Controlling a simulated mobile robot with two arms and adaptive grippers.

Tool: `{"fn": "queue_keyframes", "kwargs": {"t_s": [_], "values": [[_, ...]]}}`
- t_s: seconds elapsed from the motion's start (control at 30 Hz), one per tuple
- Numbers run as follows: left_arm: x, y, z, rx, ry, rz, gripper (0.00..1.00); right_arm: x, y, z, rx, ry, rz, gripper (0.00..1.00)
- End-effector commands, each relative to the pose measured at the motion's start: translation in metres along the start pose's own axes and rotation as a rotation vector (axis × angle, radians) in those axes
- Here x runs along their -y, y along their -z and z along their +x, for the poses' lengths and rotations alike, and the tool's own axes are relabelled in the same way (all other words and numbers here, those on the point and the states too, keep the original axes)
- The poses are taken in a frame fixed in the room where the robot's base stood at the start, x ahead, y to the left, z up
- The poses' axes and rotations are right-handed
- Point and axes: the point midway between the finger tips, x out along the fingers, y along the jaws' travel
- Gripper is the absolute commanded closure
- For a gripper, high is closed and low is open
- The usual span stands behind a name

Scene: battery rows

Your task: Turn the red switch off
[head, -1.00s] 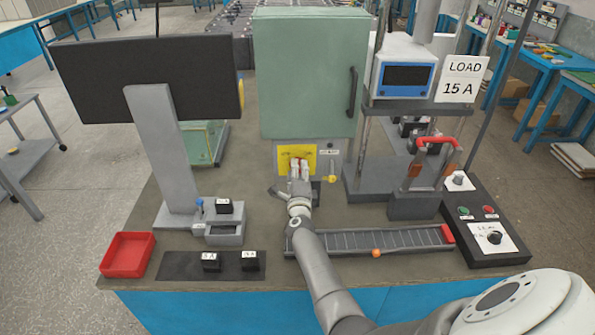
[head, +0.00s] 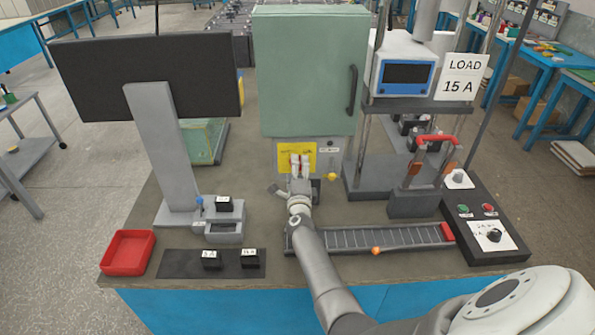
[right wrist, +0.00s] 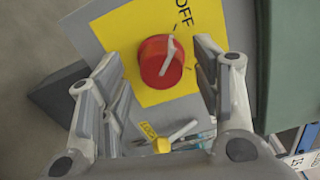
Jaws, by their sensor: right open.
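The red switch (right wrist: 160,62) is a round red knob with a pale bar across it, on a yellow plate (right wrist: 117,38) marked OFF. In the right wrist view the bar runs roughly up and down, its upper end near the OFF lettering. My right gripper (right wrist: 160,80) is open, one finger on each side of the knob, with gaps visible. I cannot tell how deep the fingertips reach. In the head view my right gripper (head: 300,165) is in front of the yellow plate (head: 284,152) and hides the knob. My left gripper is not in view.
The green cabinet (head: 308,70) stands above the plate. A slotted rail (head: 370,241) and a black control box (head: 487,225) lie to the right, a red tray (head: 128,253) to the left.

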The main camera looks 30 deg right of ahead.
Motion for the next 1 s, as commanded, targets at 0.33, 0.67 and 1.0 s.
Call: {"fn": "queue_keyframes", "kwargs": {"t_s": [0.33,0.67,1.0], "values": [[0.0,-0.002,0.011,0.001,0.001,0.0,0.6,-0.002,0.0,0.0,0.001,0.002,0.183,0.42],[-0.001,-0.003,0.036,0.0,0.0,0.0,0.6,-0.003,0.001,0.0,0.001,0.003,0.692,0.42],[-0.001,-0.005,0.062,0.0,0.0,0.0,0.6,-0.003,0.0,0.0,0.003,0.002,1.2,0.42]]}}
